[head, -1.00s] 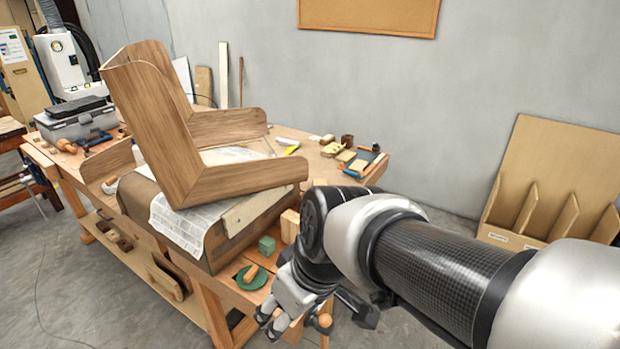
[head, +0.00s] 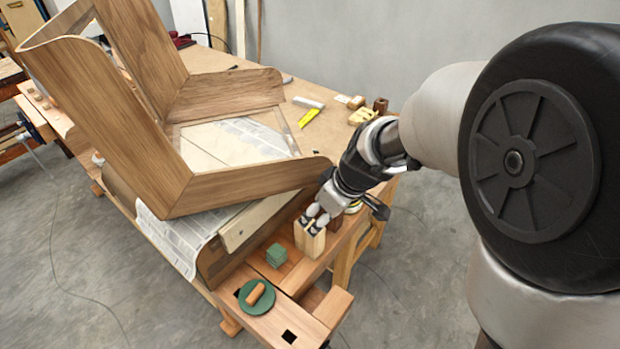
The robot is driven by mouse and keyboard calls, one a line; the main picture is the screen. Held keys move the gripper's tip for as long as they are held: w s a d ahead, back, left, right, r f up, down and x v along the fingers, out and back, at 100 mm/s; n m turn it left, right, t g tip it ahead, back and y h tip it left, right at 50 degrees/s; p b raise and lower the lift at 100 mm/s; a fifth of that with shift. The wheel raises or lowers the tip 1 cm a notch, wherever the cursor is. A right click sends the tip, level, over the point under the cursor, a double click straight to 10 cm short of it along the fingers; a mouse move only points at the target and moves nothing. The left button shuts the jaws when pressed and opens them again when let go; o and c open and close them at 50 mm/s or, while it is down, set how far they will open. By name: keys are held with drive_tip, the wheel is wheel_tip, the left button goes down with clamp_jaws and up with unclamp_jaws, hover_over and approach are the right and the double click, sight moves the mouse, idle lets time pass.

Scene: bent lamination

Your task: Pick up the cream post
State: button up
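The cream post (head: 309,241), a short pale upright block, stands on the workbench near its right front edge, beside the large bent wooden piece. It seems to be made of two pale faces or pieces side by side. My gripper (head: 315,219) is at the top of the post, pointing down, with its fingertips overlapping the upper end in this view. The fingertips are small here, and I cannot tell whether they are closed on the post or just around or in front of it.
The bent wooden lamination (head: 240,185) rises just left of my gripper. A green block (head: 276,256) and a green disc (head: 247,305) with a wooden peg (head: 256,293) sit in front. A yellow tool (head: 308,117) and small wooden blocks lie farther back on the bench (head: 335,100).

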sight(310, 225)
drive_tip(key=x, duration=0.3)
drive_tip(key=shift+f+b, duration=0.25)
drive_tip(key=shift+b, duration=0.1)
drive_tip(key=shift+w+b+x, duration=0.2)
drive_tip(key=shift+b+x, duration=0.3)
drive_tip(key=shift+x, duration=1.1)
drive_tip(key=shift+w+b+x, duration=0.25)
drive_tip(key=shift+b+x, duration=0.2)
drive_tip(key=shift+x, duration=1.15)
drive_tip(key=shift+a+r, duration=0.1)
drive_tip(key=shift+r, duration=0.1)
drive_tip(key=shift+c, duration=0.4)
drive_tip(key=c, duration=1.2)
